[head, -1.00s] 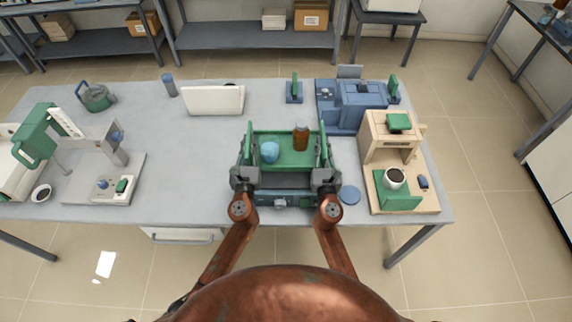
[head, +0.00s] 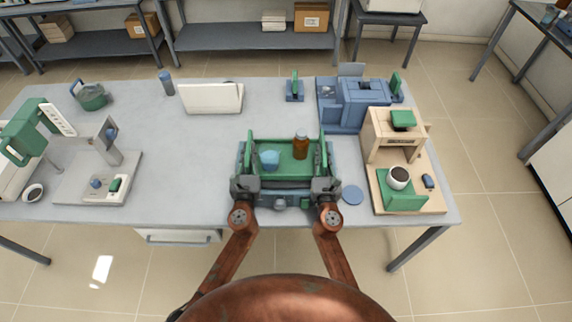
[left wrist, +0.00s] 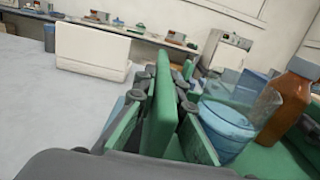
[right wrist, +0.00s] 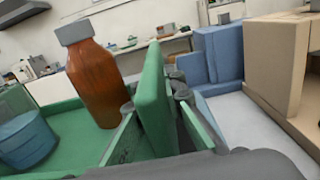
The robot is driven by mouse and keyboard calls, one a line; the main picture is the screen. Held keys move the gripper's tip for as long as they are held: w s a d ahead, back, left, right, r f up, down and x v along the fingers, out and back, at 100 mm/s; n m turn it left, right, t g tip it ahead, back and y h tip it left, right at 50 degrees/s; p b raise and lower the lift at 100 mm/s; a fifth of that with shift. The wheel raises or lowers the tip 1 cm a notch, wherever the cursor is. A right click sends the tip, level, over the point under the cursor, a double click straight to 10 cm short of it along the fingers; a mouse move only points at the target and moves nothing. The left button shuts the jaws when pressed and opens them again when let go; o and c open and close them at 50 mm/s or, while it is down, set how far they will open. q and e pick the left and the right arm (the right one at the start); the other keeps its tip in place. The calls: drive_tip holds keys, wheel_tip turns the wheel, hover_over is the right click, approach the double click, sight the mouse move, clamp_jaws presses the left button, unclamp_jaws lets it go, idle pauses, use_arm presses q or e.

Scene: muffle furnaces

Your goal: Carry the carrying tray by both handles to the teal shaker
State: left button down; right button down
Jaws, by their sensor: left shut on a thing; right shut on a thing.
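The green carrying tray (head: 286,170) is level over the teal shaker (head: 280,204), whose edges and front knob show around it. I cannot tell whether the tray touches it. On the tray stand a beaker of blue liquid (head: 269,160) at left and a brown bottle (head: 301,147) with a grey cap at right, both upright. My left gripper (head: 246,184) is shut on the tray's left handle (left wrist: 160,110). My right gripper (head: 325,184) is shut on the right handle (right wrist: 153,100). The tray covers most of the shaker's top.
A blue machine (head: 345,105) stands behind right. A white panel (head: 211,98) and a grey stand (head: 95,180) are at left. The table's middle left is clear.

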sight(247, 172)
use_arm(q)
drive_tip(key=shift+a+f, duration=0.1)
drive_tip(key=shift+f, duration=0.35)
use_arm(e)
drive_tip(key=shift+d+f, duration=0.1)
drive_tip(key=shift+f, duration=0.35)
use_arm(q)
drive_tip(key=c, duration=2.4)
unclamp_jaws()
use_arm(e)
drive_tip(key=c, duration=2.4)
unclamp_jaws()
drive_tip(key=shift+w, duration=0.1)
use_arm(q)
drive_tip(key=o, duration=0.4)
drive_tip(key=shift+r, duration=0.15)
use_arm(e)
drive_tip(key=o, duration=0.4)
drive_tip(key=shift+r, duration=0.15)
use_arm(q)
drive_tip(key=shift+s, duration=0.1)
drive_tip(key=s, duration=1.1)
drive_tip(key=shift+f, duration=0.4)
drive_tip(key=shift+s, duration=0.35)
use_arm(e)
drive_tip(key=shift+s, duration=0.25)
drive_tip(key=s, duration=1.1)
drive_tip(key=shift+s+f, duration=0.35)
